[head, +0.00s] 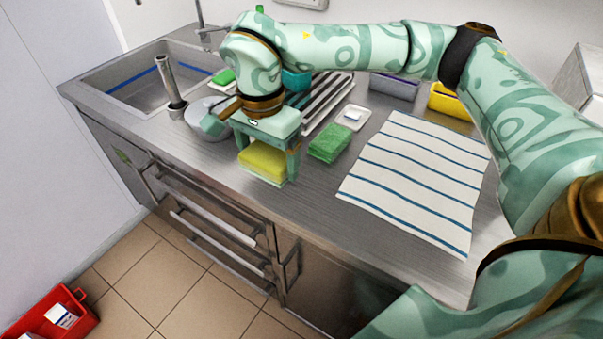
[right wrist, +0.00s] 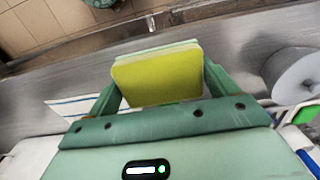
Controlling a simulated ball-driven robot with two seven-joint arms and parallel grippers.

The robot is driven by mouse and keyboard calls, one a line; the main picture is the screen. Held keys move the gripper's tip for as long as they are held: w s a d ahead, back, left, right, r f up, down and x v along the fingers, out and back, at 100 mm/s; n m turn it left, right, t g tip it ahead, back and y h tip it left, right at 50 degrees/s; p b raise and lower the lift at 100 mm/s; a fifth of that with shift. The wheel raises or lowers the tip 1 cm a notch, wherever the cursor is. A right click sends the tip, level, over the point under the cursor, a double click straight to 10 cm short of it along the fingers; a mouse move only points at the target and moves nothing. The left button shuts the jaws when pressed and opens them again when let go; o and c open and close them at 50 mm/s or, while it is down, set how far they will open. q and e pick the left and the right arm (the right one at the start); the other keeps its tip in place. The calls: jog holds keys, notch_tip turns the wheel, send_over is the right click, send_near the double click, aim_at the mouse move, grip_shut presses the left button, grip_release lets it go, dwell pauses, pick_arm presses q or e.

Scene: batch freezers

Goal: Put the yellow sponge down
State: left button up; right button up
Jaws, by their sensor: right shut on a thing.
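The yellow sponge (head: 263,161) is between the fingers of my right gripper (head: 268,165), at the front edge of the steel counter (head: 225,175). The gripper is shut on it and points down. In the right wrist view the sponge (right wrist: 158,78) fills the space between the two fingers of the gripper (right wrist: 160,85), with a paler layer along its far side. I cannot tell whether the sponge's underside touches the counter. My left gripper is not in view.
A green sponge (head: 329,143) lies just right of my right gripper. A striped towel (head: 420,180) covers the counter further right. A sink (head: 140,88), a grey round container (head: 208,122) and a small white dish (head: 353,117) are nearby. A red crate (head: 50,318) stands on the floor.

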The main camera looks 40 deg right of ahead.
jog(key=b, duration=0.2)
send_over(301, 182)
jog(key=a, duration=0.1)
notch_tip(301, 182, down, 6)
jog(key=shift+f, duration=0.1)
jog(key=f, duration=0.2)
jog(key=d+f+b, duration=0.1)
jog(key=f, duration=0.1)
jog(key=shift+w+f, duration=0.1)
jog(key=shift+f, duration=0.2)
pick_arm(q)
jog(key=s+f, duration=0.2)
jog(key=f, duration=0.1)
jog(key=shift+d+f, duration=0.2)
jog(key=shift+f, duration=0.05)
pick_arm(e)
jog(key=shift+r, duration=0.15)
jog(key=o, duration=0.8)
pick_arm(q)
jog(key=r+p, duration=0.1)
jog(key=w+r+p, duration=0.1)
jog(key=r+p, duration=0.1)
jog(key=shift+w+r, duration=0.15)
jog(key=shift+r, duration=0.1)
pick_arm(e)
notch_tip(301, 182, up, 12)
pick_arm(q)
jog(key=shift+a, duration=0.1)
